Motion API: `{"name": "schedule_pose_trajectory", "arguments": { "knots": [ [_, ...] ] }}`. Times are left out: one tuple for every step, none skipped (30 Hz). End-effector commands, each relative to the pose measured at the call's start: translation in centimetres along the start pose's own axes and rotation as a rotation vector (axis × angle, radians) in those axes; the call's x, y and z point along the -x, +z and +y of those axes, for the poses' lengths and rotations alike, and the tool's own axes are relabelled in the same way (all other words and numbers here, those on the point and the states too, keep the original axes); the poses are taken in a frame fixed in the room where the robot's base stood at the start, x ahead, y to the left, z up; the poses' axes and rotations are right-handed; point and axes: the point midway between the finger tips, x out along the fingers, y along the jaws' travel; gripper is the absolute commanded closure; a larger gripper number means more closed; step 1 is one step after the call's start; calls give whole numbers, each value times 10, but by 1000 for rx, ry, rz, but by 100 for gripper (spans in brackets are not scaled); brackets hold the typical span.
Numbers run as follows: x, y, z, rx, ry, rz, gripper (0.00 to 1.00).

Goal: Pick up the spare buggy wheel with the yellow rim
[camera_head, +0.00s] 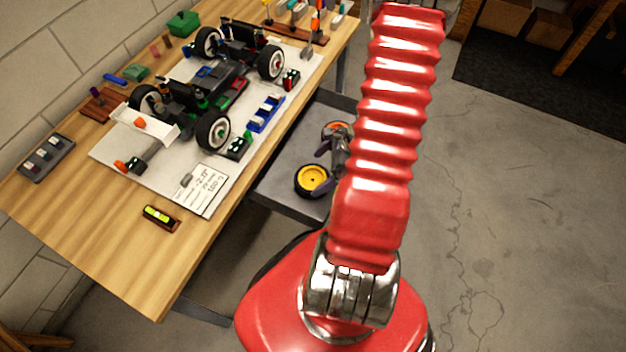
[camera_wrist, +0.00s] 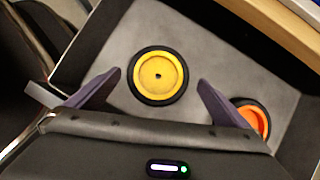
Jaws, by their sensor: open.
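The spare wheel with the yellow rim (camera_head: 312,180) and black tyre lies flat in a grey open drawer or tray (camera_head: 279,181) below the workbench. In the wrist view the yellow-rimmed wheel (camera_wrist: 158,75) is in the upper middle, ahead of and between my fingertips. My gripper (camera_wrist: 158,80) is open and empty, with one dark finger on each side. No touch with the wheel shows. In the head view my gripper (camera_head: 331,160) is over the tray, partly hidden behind my red arm.
An orange-rimmed wheel (camera_wrist: 253,118) lies in the tray beside my right finger, partly hidden by it. The tray has raised walls. The wooden bench edge (camera_wrist: 285,30) overhangs nearby. On the bench (camera_head: 110,255) stand a buggy (camera_head: 215,85) and small parts. Floor at right is clear.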

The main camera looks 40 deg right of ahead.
Motion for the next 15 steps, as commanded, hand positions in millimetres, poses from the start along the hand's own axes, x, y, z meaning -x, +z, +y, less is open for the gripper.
{"name": "schedule_pose_trajectory", "arguments": {
  "knots": [
    [0,0,0,0,0,0,0],
    [0,0,0,0,0,0,0],
    [0,0,0,0,0,0,0],
    [0,0,0,0,0,0,0],
    [-1,0,0,0,0,0,0],
    [-3,0,0,0,1,0,0],
    [-4,0,0,0,1,-1,0],
    [-6,0,1,0,2,0,0],
    [-10,0,1,0,2,0,0],
    [-13,0,1,0,3,0,0],
    [-16,0,2,0,4,0,0],
    [-20,-1,2,-1,3,0,0],
    [-24,-1,2,0,3,0,0],
    [-27,-1,3,-1,4,0,0],
    [-32,-1,3,0,4,0,0]
  ]
}}
